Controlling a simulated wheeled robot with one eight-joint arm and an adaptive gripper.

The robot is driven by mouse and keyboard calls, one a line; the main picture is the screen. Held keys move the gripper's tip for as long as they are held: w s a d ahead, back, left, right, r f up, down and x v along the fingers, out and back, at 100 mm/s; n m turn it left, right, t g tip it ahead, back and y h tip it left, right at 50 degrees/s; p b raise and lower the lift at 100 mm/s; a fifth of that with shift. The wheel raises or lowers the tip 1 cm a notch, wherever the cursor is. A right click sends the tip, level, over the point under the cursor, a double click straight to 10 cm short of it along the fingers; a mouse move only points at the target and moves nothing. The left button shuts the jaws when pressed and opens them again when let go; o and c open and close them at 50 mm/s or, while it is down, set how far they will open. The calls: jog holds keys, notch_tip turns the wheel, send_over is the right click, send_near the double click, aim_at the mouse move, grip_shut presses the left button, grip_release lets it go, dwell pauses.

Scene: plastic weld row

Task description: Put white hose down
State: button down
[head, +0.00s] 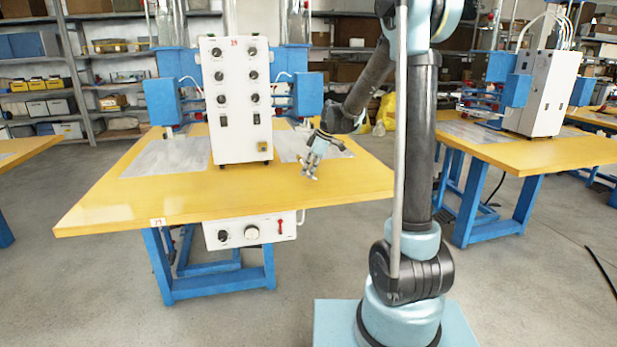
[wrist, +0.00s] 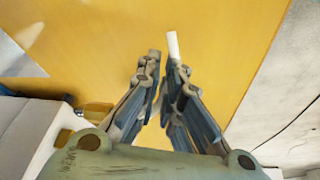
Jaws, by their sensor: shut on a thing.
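The white hose (wrist: 172,45) shows in the wrist view as a short, thin white piece at the fingertips of my gripper (wrist: 161,62). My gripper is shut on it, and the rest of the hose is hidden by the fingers. The hose sticks out past the tips, over the yellow table top (wrist: 225,40). In the head view my gripper (head: 311,176) points down over the right part of the yellow table (head: 220,200), right of the white control box. I cannot make out the hose there.
The white control box (head: 235,100) with knobs stands on the table, with blue machine parts (head: 307,95) behind it. Grey sheets (head: 165,158) lie on the table. The front of the table top is clear. Another yellow table (head: 510,150) with a machine stands at right.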

jog(key=shift+f, duration=0.9)
jog(key=c, duration=1.8)
grip_release()
jog(key=shift+o, duration=0.2)
jog(key=v, duration=1.2)
jog(key=s+d+f+m+h, duration=0.1)
jog(key=s+d+m, duration=0.35)
jog(key=s, duration=0.45)
jog(key=s+d+f+m+h, duration=0.1)
jog(key=s+d+m, duration=0.4)
jog(key=s, duration=0.4)
jog(key=s+d+f+m, duration=0.2)
jog(key=s+d+f, duration=0.1)
jog(key=s, duration=0.2)
jog(key=s+d+f+m+h, duration=0.1)
jog(key=s+d+f+m, duration=0.2)
jog(key=s, duration=0.3)
jog(key=s+d+f+m+t+h, duration=0.1)
jog(key=s+d+f+m, duration=0.1)
jog(key=s+f, duration=0.3)
jog(key=shift+s+d, duration=0.55)
jog(key=shift+s, duration=0.2)
